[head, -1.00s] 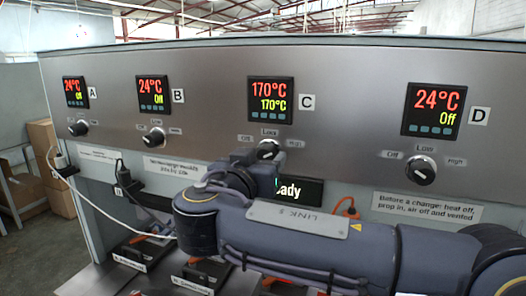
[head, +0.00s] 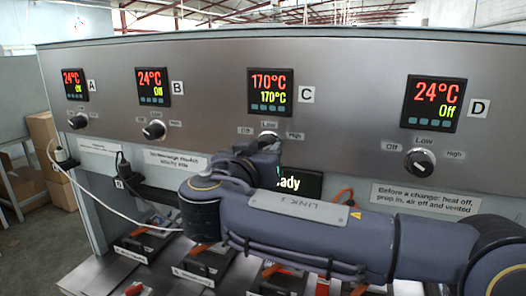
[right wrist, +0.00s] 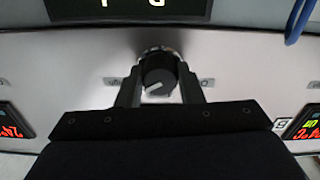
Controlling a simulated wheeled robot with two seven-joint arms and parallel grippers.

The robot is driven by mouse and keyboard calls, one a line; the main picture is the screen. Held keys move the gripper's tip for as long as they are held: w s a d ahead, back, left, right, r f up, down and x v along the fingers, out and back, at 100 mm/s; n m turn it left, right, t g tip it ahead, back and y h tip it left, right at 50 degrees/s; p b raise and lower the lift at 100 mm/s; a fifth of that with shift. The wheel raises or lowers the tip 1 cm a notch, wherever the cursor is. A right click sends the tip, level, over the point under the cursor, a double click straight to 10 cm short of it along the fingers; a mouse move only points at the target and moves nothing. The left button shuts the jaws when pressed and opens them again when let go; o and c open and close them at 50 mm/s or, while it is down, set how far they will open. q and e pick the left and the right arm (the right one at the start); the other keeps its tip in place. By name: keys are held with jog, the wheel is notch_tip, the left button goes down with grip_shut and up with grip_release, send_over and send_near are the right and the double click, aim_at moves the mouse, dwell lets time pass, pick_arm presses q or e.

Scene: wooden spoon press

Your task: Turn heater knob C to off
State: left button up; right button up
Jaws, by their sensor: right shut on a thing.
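Heater knob C (head: 268,136) sits on the steel panel below display C (head: 270,92), which reads 170°C in red over 170°C in green. My right gripper (head: 262,147) is at the knob and hides most of it in the head view. In the right wrist view, the dark round knob (right wrist: 158,82) is between the two fingers of my right gripper (right wrist: 158,86), which is shut on it. My left gripper is not in view.
Knobs A (head: 78,121), B (head: 153,130) and D (head: 419,163) sit under displays reading 24°C and Off. My right arm crosses low in front of the panel. Cables hang at the left, above several orange-handled units.

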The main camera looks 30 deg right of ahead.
jog(key=shift+r+n+p, duration=0.15)
jog(key=shift+n+p, duration=1.4)
jog(key=shift+n, duration=10.25)
jog(key=o, duration=1)
jog(key=shift+c, duration=0.2)
